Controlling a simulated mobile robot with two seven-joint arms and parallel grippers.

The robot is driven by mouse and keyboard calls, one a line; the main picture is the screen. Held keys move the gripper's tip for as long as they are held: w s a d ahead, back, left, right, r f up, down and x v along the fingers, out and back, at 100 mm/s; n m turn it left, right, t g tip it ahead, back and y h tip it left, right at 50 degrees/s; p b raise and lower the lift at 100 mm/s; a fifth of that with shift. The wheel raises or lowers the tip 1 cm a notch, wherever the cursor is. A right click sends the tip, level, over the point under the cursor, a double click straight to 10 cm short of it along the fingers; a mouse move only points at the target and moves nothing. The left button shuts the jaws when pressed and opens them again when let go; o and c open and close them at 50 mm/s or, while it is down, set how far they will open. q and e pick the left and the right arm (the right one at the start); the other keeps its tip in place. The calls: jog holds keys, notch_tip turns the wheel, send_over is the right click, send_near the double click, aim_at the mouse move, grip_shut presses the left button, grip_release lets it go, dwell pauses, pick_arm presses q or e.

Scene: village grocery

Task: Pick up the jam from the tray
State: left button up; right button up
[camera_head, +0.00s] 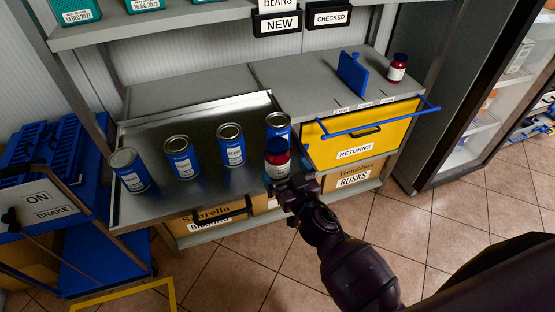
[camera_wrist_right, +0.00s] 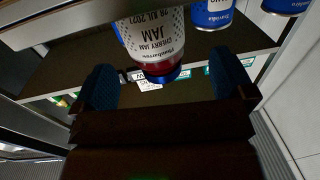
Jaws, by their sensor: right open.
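The jam jar (camera_head: 277,159), red with a dark lid and a white label, stands at the front right edge of the metal tray (camera_head: 205,187). In the right wrist view the jam jar (camera_wrist_right: 153,38) appears upside down, its label reading cherry jam. My right gripper (camera_head: 289,183) is at the tray's front edge, right by the jar. In the wrist view the right gripper (camera_wrist_right: 166,82) is open, with the jar's lid end in the gap between the blue-padded fingers. I cannot tell whether they touch it. My left gripper is not in view.
Several blue cans stand on the tray; one can (camera_head: 278,124) is close behind the jar. A second red jar (camera_head: 397,68) and a blue upright divider (camera_head: 352,74) are on the right counter. A yellow returns drawer (camera_head: 362,135) is below. A blue cart (camera_head: 50,160) stands left.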

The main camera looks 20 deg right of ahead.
aim_at(277, 156)
jog(key=shift+w+a+f, duration=0.1)
jog(key=shift+w, duration=2.95)
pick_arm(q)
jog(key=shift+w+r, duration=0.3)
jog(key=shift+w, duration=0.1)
pick_arm(e)
jog(key=c, duration=1.3)
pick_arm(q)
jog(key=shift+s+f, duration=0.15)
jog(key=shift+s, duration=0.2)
pick_arm(e)
jog(key=shift+c, duration=0.2)
